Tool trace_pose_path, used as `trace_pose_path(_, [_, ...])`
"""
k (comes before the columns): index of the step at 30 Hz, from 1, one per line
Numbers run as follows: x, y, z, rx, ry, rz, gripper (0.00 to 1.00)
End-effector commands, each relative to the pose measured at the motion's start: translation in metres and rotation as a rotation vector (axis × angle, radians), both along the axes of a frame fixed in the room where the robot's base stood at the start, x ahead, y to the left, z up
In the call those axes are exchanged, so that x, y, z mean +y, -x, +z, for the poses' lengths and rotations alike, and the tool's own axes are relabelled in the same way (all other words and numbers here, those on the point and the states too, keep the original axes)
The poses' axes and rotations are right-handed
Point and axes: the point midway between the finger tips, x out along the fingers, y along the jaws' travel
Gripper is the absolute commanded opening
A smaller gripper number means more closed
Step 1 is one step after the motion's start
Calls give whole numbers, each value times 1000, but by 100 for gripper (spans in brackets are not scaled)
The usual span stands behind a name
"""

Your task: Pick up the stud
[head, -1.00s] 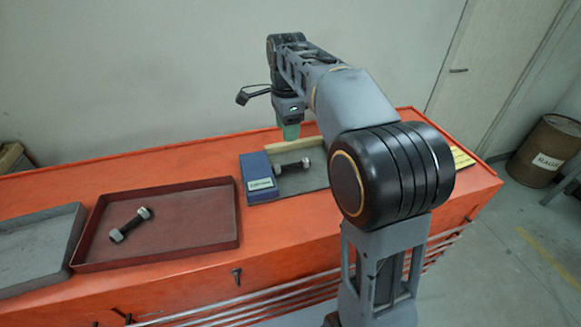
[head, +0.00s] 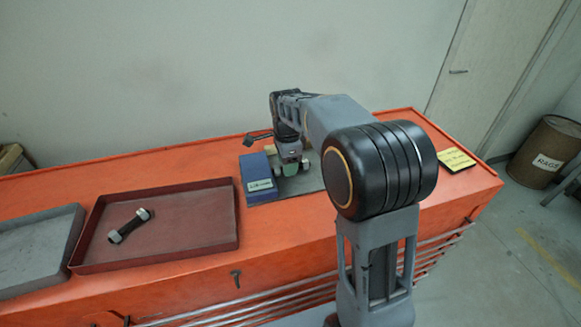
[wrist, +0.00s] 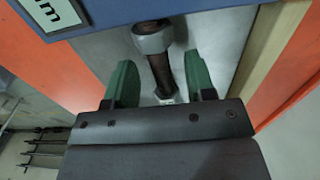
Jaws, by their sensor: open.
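A dark stud with pale metal nuts on its ends (wrist: 160,70) lies on a grey mat (wrist: 105,55) in the wrist view. In the head view, only part of this stud (head: 305,164) shows beside my gripper. My gripper (head: 290,168) points down over it, low to the mat. In the wrist view, the green fingers of my gripper (wrist: 159,72) are open, one on each side of the stud's shank, with gaps visible. A second, similar stud (head: 129,226) lies in the red tray (head: 190,252) on the left.
A blue labelled block (head: 257,172) stands at the mat's left side; it also shows in the wrist view (wrist: 84,10). A wooden strip (wrist: 268,60) borders the mat. The orange bench (head: 300,232) has a grey tray (head: 35,262) at far left and a yellow sign (head: 456,159) at right.

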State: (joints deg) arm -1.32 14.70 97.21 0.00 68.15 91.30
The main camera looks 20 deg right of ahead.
Motion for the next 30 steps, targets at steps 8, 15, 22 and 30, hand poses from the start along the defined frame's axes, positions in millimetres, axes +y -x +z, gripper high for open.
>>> trace_pose_path(8, [0,0,-12,-1,0,0,50])
trace_pose_path(15, [0,0,-12,-1,0,0,40])
trace_pose_path(22, [0,0,-12,-1,0,0,18])
trace_pose_path(30, [0,0,-12,-1,0,0,0])
